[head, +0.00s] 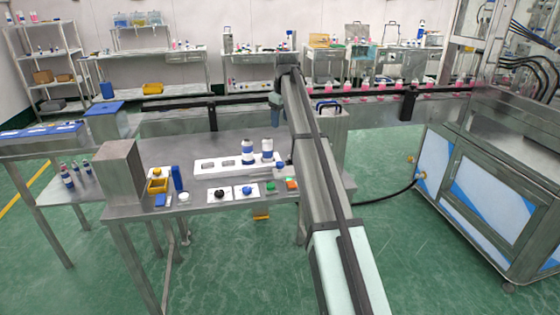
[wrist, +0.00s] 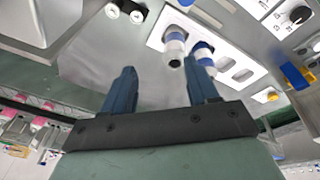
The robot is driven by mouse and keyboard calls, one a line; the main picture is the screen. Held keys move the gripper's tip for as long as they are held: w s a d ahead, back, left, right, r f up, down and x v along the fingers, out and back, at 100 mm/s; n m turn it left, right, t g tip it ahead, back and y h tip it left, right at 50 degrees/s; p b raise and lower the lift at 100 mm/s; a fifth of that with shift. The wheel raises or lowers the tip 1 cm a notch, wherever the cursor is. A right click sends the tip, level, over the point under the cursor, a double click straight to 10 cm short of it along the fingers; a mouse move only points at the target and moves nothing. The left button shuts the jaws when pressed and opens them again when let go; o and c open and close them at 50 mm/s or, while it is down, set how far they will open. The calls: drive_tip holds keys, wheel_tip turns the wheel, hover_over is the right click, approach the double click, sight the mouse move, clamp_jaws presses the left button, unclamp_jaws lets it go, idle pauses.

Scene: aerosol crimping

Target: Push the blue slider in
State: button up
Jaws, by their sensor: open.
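My gripper (wrist: 160,66) is open and empty in the wrist view, its two dark blue fingers apart. In the head view my arm reaches over the steel bench, and its fingers cannot be made out clearly. I cannot tell for sure which part is the blue slider. A small blue piece (head: 246,189) sits on a white panel near the bench's front edge. An upright blue block (head: 178,178) stands further left, and a blue block (wrist: 293,76) also shows at the right in the wrist view. My fingers appear apart from all of these.
A black knob (head: 219,194), a green button (head: 271,187) and an orange piece (head: 292,184) line the front. A steel box (head: 120,172) stands left. A conveyor (head: 385,93) runs behind.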

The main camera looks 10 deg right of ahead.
sight(280, 163)
drive_tip(key=s+a+f+g, duration=0.1)
drive_tip(key=s+f+g, duration=0.1)
drive_tip(key=s, duration=0.3)
drive_tip(key=f, duration=1.3)
drive_tip(key=shift+w+a+f, duration=0.1)
drive_tip(key=shift+w+a, duration=0.1)
drive_tip(key=shift+w, duration=0.1)
drive_tip(key=shift+c, duration=0.4)
clamp_jaws()
